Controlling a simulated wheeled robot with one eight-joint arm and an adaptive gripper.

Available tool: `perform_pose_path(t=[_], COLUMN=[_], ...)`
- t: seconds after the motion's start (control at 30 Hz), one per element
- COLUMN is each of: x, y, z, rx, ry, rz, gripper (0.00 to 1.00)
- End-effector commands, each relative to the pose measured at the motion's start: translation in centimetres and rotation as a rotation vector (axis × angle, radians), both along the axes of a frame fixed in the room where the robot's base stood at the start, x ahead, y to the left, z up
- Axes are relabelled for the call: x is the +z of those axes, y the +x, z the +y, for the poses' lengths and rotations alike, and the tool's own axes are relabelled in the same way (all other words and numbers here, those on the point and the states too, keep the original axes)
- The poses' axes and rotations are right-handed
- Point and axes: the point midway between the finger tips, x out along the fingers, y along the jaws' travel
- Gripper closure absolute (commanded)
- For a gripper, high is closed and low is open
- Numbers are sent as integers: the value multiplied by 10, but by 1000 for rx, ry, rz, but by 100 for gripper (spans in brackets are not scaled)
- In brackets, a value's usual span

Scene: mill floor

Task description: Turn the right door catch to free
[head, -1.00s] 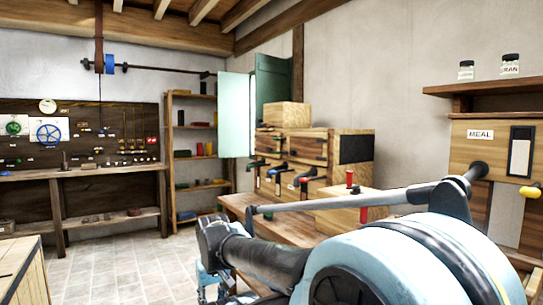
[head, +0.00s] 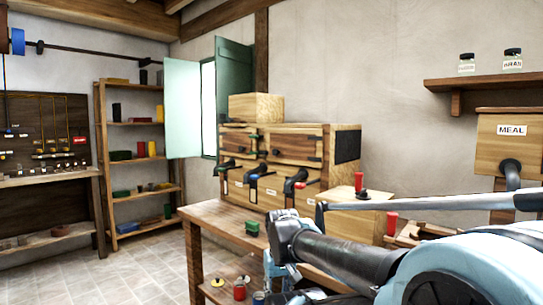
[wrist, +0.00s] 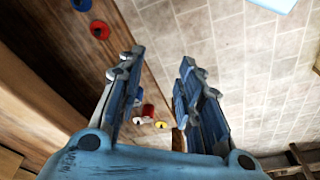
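The wooden cabinet (head: 345,180) stands on the bench in the head view, with a pair of plank doors (head: 296,146) in its upper front. Small dark fittings show near the middle of these doors; I cannot tell which is the right door catch or how it is turned. My gripper (wrist: 155,95) is open and empty in the wrist view, its two blue fingers apart over the floor beside the bench. In the head view it hangs low in front of the bench, partly hidden by my arm, well away from the doors.
Below the doors are black spouts with blue and red handles (head: 300,185). Small coloured items sit on the lower shelf. An open green shutter (head: 234,85) stands behind. The floor at left is clear.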

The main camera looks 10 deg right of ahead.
Motion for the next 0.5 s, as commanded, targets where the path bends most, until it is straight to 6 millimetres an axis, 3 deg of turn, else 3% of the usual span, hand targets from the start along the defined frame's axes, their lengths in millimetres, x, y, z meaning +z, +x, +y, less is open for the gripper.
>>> perform_pose_path(t=[0.33, 0.37, 0.47, 0.5], x=[0, 0, 6, 8], y=[0, 0, -7, -6], z=[0, 0, -1, -2], rx=[0, 0, 8, 20], ry=[0, 0, -6, -16], rz=[0, 0, -10, -10], gripper=[67, 64, 42, 38])
